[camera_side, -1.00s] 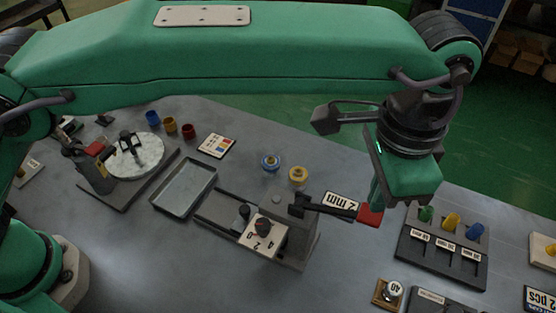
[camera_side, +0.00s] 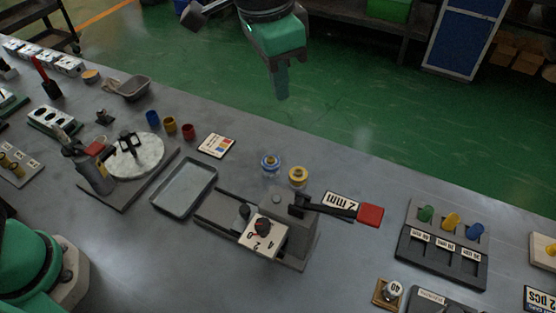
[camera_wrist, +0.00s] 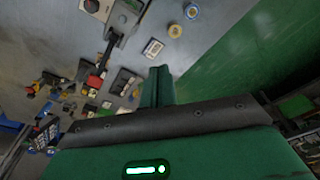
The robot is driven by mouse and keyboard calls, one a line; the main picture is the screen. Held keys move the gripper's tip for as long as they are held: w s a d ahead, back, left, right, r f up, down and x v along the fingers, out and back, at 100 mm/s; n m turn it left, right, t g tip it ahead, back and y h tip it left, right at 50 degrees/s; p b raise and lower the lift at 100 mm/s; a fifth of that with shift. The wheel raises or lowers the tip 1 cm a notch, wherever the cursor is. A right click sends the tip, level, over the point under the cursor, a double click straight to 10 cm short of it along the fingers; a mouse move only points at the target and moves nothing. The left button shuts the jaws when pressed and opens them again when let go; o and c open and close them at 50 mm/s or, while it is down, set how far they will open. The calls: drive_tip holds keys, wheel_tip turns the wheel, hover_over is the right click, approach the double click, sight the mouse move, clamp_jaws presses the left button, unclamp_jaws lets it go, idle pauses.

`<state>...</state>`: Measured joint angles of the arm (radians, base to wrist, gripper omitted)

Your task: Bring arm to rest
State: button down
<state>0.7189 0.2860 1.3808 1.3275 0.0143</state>
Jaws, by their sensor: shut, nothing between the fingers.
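My gripper (camera_side: 281,84) is at the top middle of the side view, raised and pointing down. Its fingers are together with nothing between them. It looks clear of the grey bench and appears over the green floor beyond the bench's far edge. In the wrist view my gripper's fingers (camera_wrist: 157,86) also look closed and empty. The rest of my arm is mostly out of the side view, except part of the base at the lower left.
The grey bench (camera_side: 130,225) holds a press with a red-tipped lever (camera_side: 370,215), a metal tray (camera_side: 185,188), a rack with coloured pegs (camera_side: 440,255), and a round white plate (camera_side: 137,157). Blue and yellow rings (camera_side: 298,177) stand behind the press. Open floor lies beyond the bench.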

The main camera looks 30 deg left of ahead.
drive_tip(key=s+a+r+n+t, duration=0.1)
drive_tip(key=s+a+n, duration=0.1)
drive_tip(key=a, duration=0.8)
drive_tip(key=s+a+n+t, duration=0.1)
drive_tip(key=s+a+n, duration=0.1)
drive_tip(key=a, duration=0.8)
drive_tip(key=s+a+f+n, duration=0.1)
drive_tip(key=s+a+f, duration=0.1)
drive_tip(key=s+a, duration=0.1)
drive_tip(key=s+a+f+n+t, duration=0.1)
drive_tip(key=s+a+f+n, duration=0.1)
drive_tip(key=s+a, duration=0.2)
drive_tip(key=s+a+f+n+t+y, duration=0.1)
drive_tip(key=s+a+f, duration=0.1)
drive_tip(key=a, duration=0.3)
drive_tip(key=shift+s+a+f, duration=0.15)
drive_tip(key=shift+s+f, duration=0.05)
drive_tip(key=shift+s, duration=0.25)
drive_tip(key=shift+s+a+f, duration=0.15)
drive_tip(key=shift+s, duration=0.3)
